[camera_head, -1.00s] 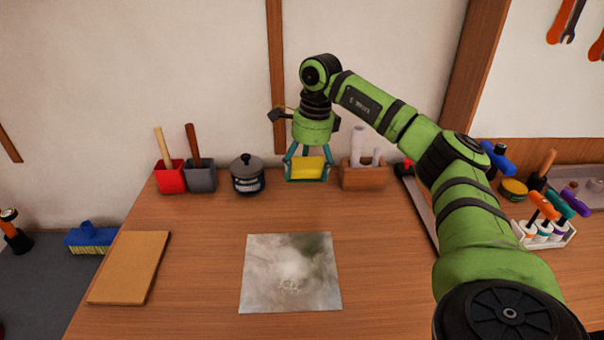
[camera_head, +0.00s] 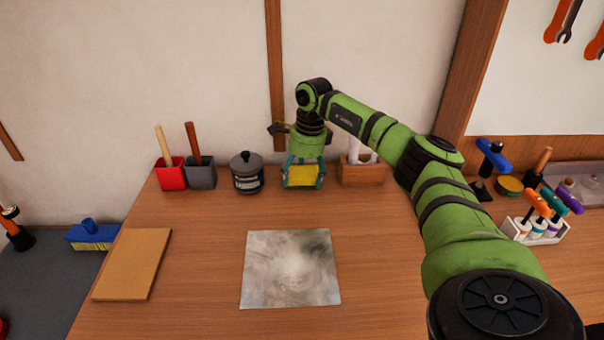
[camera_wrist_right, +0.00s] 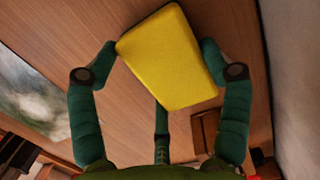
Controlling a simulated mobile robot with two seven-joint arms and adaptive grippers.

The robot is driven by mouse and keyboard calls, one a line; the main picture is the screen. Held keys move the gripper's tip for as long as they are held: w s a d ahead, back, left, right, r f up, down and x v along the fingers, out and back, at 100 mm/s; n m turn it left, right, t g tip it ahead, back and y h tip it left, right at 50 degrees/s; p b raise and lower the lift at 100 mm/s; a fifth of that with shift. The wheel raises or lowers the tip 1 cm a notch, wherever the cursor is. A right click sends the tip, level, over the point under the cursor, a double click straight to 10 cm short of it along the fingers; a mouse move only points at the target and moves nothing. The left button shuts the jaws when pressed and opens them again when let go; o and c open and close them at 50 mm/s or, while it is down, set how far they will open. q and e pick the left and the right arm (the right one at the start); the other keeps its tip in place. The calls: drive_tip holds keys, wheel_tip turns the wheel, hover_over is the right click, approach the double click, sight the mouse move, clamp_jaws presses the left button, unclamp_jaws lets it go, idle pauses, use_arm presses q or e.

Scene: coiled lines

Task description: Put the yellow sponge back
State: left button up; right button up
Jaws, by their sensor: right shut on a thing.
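The yellow sponge (camera_head: 303,176) is at the back of the wooden table, between the dark lidded pot and the wooden holder block. My right gripper (camera_head: 303,174) comes down from above and is shut on it, with teal fingers at its sides. In the right wrist view the sponge (camera_wrist_right: 172,58) sits tilted between the fingertips of the gripper (camera_wrist_right: 160,65), with tabletop behind it. I cannot tell whether its underside touches the table. My left gripper is not in view.
The lidded pot (camera_head: 247,175), grey box (camera_head: 201,178) and red box (camera_head: 171,178) stand left of the sponge. The wooden block (camera_head: 362,174) stands close on its right. A grey shiny sheet (camera_head: 290,268) and a tan board (camera_head: 132,265) lie in front, with bare table between.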

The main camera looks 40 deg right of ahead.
sight(308, 174)
drive_tip(key=shift+f, duration=0.2)
drive_tip(key=o, duration=1)
drive_tip(key=shift+r, duration=0.1)
drive_tip(key=r, duration=0.8)
drive_tip(key=s+d+r, duration=0.1)
drive_tip(key=r, duration=0.3)
drive_tip(key=shift+r+b, duration=0.1)
drive_tip(key=shift+b, duration=0.25)
